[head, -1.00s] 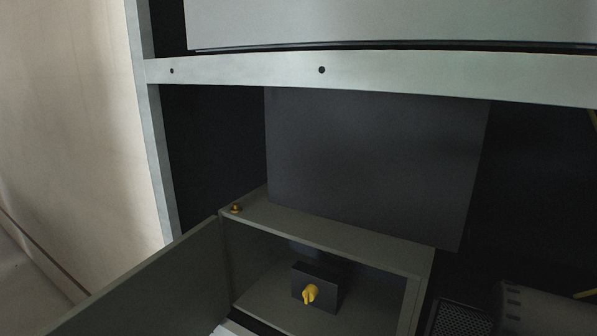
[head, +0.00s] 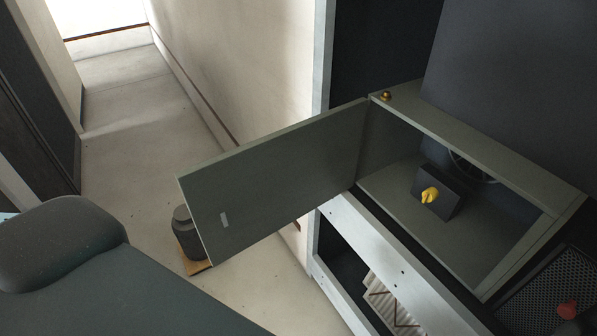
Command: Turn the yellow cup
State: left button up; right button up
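The yellow cup (head: 430,195) is a small yellow knob-like piece on the front of a dark block (head: 446,203). The block sits inside an open grey-green box (head: 480,152) in the rack, at the right of the head view. The box's door (head: 275,185) stands swung open to the left. Neither of my grippers shows in the head view, so nothing is seen touching the yellow cup.
A pale rack rail (head: 395,265) runs below the box. A perforated panel (head: 545,300) with a red knob (head: 567,309) is at lower right. The aisle floor (head: 130,130) at left is clear.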

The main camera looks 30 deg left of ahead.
aim_at(431, 194)
jog(key=k, duration=0.6)
jog(key=z, duration=1.5)
jog(key=k+j, duration=0.1)
jog(key=j, duration=0.4)
jog(key=k+j, duration=0.1)
jog(key=j, duration=0.45)
jog(key=k+j, duration=0.1)
jog(key=j, duration=0.4)
jog(key=k+j, duration=0.1)
jog(key=j, duration=0.45)
jog(key=k+j, duration=0.1)
jog(key=j, duration=0.95)
jog(key=k+j, duration=0.15)
jog(key=j, duration=0.35)
